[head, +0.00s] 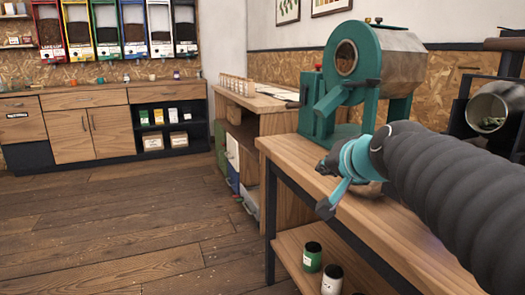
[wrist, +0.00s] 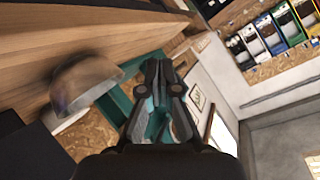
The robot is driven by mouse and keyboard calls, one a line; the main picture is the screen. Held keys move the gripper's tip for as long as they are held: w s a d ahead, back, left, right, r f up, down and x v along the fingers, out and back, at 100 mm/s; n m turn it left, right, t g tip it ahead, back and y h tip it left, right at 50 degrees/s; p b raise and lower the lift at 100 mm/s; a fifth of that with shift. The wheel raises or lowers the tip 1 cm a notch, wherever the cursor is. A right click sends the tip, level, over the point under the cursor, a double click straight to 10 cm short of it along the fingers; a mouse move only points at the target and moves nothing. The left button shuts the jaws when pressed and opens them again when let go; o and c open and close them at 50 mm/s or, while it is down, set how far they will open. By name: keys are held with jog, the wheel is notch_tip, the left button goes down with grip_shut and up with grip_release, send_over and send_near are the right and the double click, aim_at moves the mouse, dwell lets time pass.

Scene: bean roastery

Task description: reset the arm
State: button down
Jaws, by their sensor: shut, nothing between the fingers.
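My gripper (wrist: 161,68) shows in the middle of the wrist view, its dark fingers shut with nothing held. In the head view my dark ribbed arm reaches in from the right over the wooden workbench (head: 290,155), with teal parts at its far end. I cannot clearly make out the fingers there. The teal roaster (head: 345,62) with a metal drum stands on the bench behind my arm.
A dark machine with a metal drum (head: 490,108) stands behind my arm at right. Two jars, one green (head: 312,257) and one white (head: 332,280), stand on the lower shelf. A side counter (head: 255,100) holds small vials. Wooden cabinets (head: 70,130) line the back. The floor at left is clear.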

jog(key=s+d+f+n+g+h, duration=0.2)
jog(key=s+f+n+g, duration=0.3)
jog(key=s+f, duration=1.6)
jog(key=shift+s+d+g+h, duration=0.2)
jog(key=shift+d+g+h, duration=0.25)
jog(key=shift+g, duration=0.25)
